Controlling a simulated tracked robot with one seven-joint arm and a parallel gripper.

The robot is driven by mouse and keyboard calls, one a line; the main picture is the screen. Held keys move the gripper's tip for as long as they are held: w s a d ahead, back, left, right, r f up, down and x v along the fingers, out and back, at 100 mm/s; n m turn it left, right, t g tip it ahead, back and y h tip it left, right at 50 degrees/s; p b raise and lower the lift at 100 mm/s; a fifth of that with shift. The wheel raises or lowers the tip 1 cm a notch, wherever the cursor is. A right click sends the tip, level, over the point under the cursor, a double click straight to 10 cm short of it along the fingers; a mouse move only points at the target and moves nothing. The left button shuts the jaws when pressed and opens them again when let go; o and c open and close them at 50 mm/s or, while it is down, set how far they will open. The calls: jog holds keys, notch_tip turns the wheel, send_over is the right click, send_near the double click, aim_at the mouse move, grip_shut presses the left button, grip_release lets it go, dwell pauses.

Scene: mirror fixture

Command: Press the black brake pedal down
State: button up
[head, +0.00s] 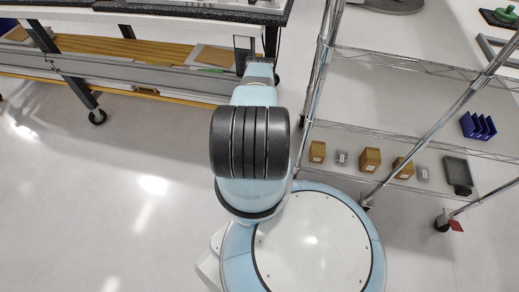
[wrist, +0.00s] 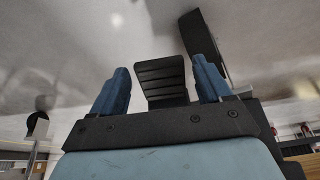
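The black brake pedal (wrist: 162,88) shows in the wrist view as a ribbed black pad. It appears between the two blue fingers of my gripper (wrist: 161,66), which are spread apart with gaps on both sides of the pad. I cannot tell how far the pad is from the fingers or whether anything touches it. The lower part of the pad is hidden behind the gripper's black body. In the head view I cannot make out the pedal, and my arm hides most of the gripper's area near the bench.
A dark bar (wrist: 203,45) runs behind the right finger. In the head view, a bench (head: 150,55) on wheels stands at the upper left. A wire shelf rack (head: 385,140) with small boxes (head: 369,160) stands at the right. The floor (head: 90,200) at the left is clear.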

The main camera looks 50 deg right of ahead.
jog(key=c, duration=0.9)
jog(key=shift+f+h, duration=0.35)
jog(key=shift+h, duration=0.25)
jog(key=o, duration=1.1)
jog(key=shift+t, duration=0.3)
jog(key=v, duration=1.3)
jog(key=shift+a+r, duration=0.25)
jog(key=shift+r, duration=0.1)
jog(key=shift+s, duration=0.1)
